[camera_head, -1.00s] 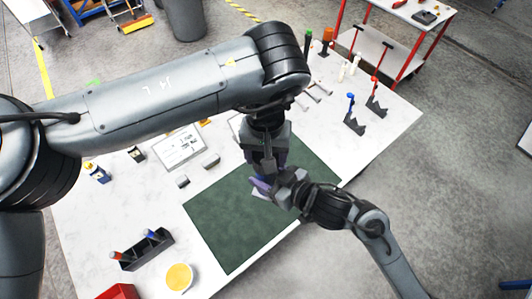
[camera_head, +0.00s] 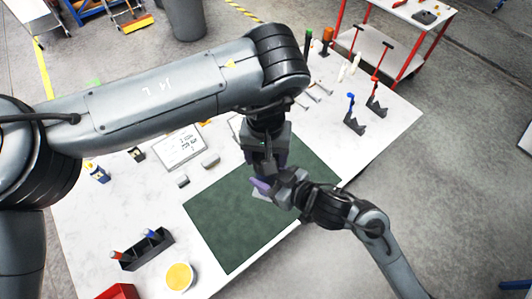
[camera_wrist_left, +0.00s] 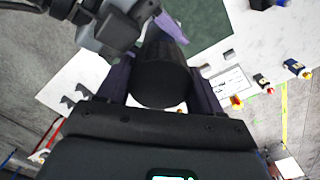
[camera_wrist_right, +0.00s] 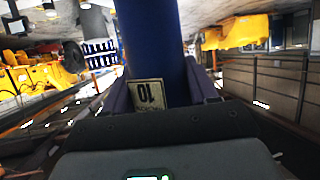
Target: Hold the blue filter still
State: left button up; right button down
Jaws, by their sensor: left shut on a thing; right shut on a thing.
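The blue filter (camera_wrist_right: 150,40) is a blue cylinder with a pale label (camera_wrist_right: 146,95) marked 10, in the right wrist view. My right gripper (camera_head: 266,187) is shut on it, one finger on each side. In the left wrist view my left gripper is shut on a black ribbed cylinder (camera_wrist_left: 160,75). My right gripper is close beside it there. This black piece looks like the filter's cap, but I cannot see the join. In the head view both grippers meet above the green mat (camera_head: 240,220), and they and my left arm hide most of the filter.
The white table (camera_head: 75,215) bears a dark holder (camera_head: 148,252), a yellow-filled bowl (camera_head: 178,277), a red bin (camera_head: 118,292) and a sheet with writing (camera_head: 180,150). Small dark stands (camera_head: 354,124) are at the right. A red-framed cart (camera_head: 385,45) is behind. Most of the mat is bare.

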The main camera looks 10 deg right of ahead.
pick_arm(q)
jog(key=shift+s+f, duration=0.35)
jog(key=shift+f, duration=0.5)
jog(key=shift+d+r, duration=0.1)
jog(key=shift+r, duration=0.15)
dwell(1.2)
jog(key=shift+s+f, duration=0.1)
jog(key=shift+f, duration=0.5)
dwell(0.8)
jog(key=o, duration=0.7)
jog(key=shift+r, duration=2.15)
jog(key=shift+w, duration=0.2)
